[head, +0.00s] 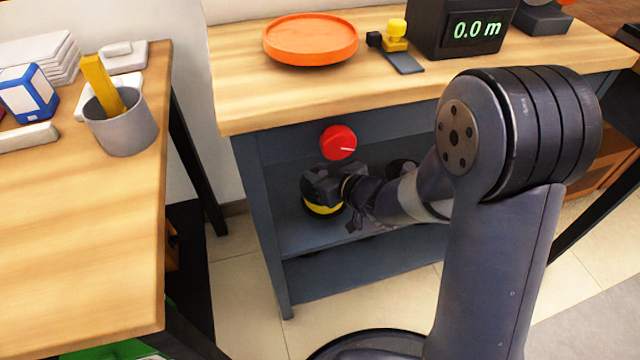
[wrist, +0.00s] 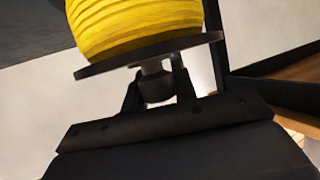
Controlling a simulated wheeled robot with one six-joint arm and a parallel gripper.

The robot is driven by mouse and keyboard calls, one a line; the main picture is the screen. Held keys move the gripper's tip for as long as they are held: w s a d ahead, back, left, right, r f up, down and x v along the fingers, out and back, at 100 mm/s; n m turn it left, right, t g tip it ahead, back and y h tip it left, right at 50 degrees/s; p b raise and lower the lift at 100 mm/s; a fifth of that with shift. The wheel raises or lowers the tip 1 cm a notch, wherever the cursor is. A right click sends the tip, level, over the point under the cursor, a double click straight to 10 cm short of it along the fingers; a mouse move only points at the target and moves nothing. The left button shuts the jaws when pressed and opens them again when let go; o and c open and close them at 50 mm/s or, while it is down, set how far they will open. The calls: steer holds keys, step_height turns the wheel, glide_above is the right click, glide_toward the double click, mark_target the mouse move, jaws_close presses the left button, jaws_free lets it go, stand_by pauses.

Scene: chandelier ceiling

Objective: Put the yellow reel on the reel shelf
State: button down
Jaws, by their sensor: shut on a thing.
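The yellow reel (head: 322,209) is partly hidden by my gripper (head: 328,186) in the head view. In the wrist view the reel (wrist: 140,22) shows yellow windings above a black flange (wrist: 150,57). My gripper (wrist: 157,80) is shut on a grey stub under that flange. The dark blue-grey reel shelf (head: 292,238) is beneath the wooden counter. The reel is in the shelf's opening, near its left end. I cannot tell whether the reel touches the shelf board.
A red round thing (head: 338,143) is just above my gripper, under the counter (head: 235,105). A dark round thing (head: 402,167) is behind my arm. An orange dish (head: 311,38) and a display box (head: 462,28) stand on the counter. A wooden table (head: 75,235) is at left.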

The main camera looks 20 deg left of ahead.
steer(key=shift+f+b, duration=1.1)
steer(key=shift+f, duration=0.6)
steer(key=shift+f, duration=0.25)
steer(key=c, duration=1.1)
jaws_free()
steer(key=shift+c, duration=0.2)
steer(key=shift+r, duration=0.1)
steer(key=shift+r, duration=0.15)
steer(key=p+v, duration=0.4)
steer(key=v, duration=0.8)
